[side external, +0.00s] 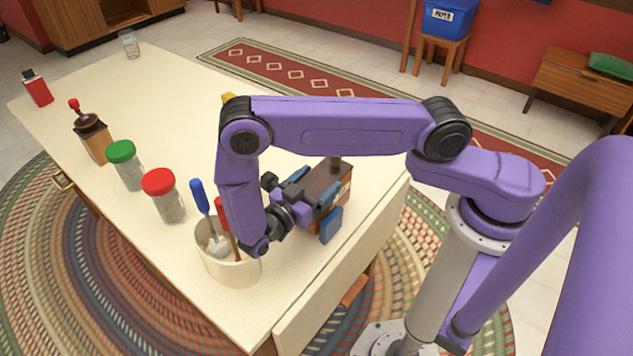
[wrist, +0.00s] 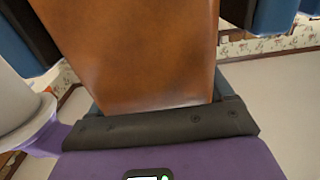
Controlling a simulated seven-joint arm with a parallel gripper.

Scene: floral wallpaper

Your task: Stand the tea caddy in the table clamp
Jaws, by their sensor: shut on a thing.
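The tea caddy, a brown box with a pale label (side external: 326,181), is between the blue fingers of my gripper (side external: 312,203) near the table's right edge. My gripper is shut on it. In the wrist view the caddy's smooth brown face (wrist: 140,50) fills the middle, with blue finger parts at both sides. My arm and fingers hide part of the caddy. I cannot tell whether its base touches the table. I cannot make out the table clamp in either view.
A cream crock (side external: 232,268) with blue- and red-handled tools stands just left of my gripper. A red-lidded jar (side external: 165,197), a green-lidded jar (side external: 126,166) and a brown, red-knobbed object (side external: 93,137) line the left edge. The table's far middle (side external: 165,95) is clear.

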